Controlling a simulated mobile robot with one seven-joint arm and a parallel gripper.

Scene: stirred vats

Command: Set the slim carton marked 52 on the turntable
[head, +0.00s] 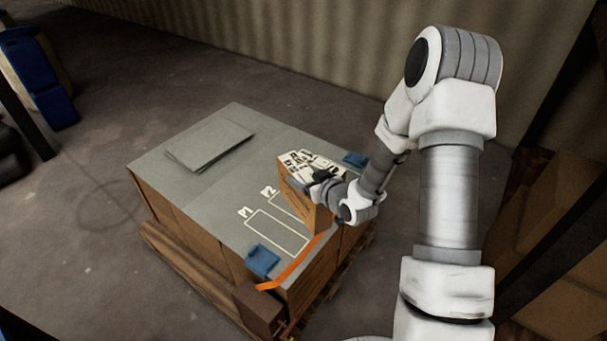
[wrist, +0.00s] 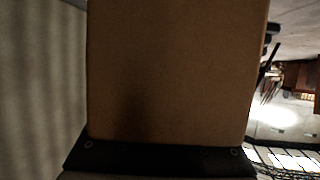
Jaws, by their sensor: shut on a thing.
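My gripper (head: 320,184) is shut on a brown carton (head: 297,188) at the right side of the grey-topped pallet load. The carton's top carries white and black printed labels; I cannot read a 52 on it. In the head view my gripper and forearm hide part of the carton. I cannot tell whether it rests on the grey top or hangs just above it. In the wrist view the held carton (wrist: 175,70) fills the middle as a plain brown face above the dark gripper edge. I cannot make out a turntable in either view.
The grey top (head: 190,200) bears outlined spaces marked P1 (head: 275,232) and P2, the latter partly covered. Flat grey sheets (head: 210,146) lie at its back left. Blue pieces (head: 262,261) and an orange strip (head: 292,266) lie along the edge. A corrugated wall (head: 270,35) stands behind.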

